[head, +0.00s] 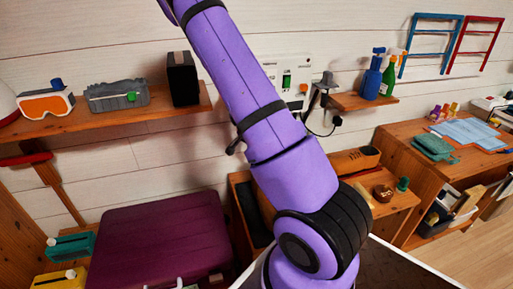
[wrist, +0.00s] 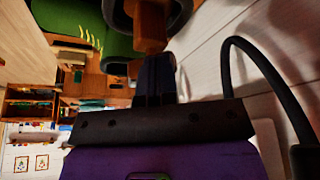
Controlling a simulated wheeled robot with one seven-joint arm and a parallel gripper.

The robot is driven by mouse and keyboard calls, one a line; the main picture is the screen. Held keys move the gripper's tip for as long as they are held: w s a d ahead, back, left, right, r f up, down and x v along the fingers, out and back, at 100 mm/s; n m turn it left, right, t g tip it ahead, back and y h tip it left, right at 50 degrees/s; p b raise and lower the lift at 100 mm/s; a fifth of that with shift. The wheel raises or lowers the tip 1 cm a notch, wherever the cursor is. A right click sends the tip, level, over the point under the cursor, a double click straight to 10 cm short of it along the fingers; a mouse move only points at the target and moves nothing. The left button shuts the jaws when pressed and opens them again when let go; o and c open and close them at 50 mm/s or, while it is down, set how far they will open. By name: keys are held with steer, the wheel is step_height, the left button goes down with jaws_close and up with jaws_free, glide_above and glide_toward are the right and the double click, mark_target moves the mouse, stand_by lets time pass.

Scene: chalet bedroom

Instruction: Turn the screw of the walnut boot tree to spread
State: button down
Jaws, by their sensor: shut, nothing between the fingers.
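In the wrist view my gripper (wrist: 157,62) shows as dark, narrow fingers, shut with nothing held. A brown wooden piece (wrist: 150,25) lies just beyond the fingertips, and a dark curved part shows around it. It may be part of the walnut boot tree, but the view is too close and cropped to tell, and whether the fingers touch it is unclear. I cannot make out the boot tree's screw. In the head view my purple arm rises out of the top edge, so my gripper is out of that picture.
In the head view a purple case (head: 160,240) stands at lower left. A wall shelf (head: 100,121) holds goggles and boxes. A small wooden bench (head: 395,204) stands right of my arm. In the wrist view a black cable (wrist: 270,75) curves at right, and a green surface (wrist: 85,22) shows upper left.

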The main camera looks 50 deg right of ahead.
steer(key=shift+w+d+m+g, duration=0.15)
steer(key=shift+w+m+g, duration=0.2)
steer(key=shift+m, duration=0.65)
steer(key=shift+w+d, duration=0.1)
stand_by(1.7)
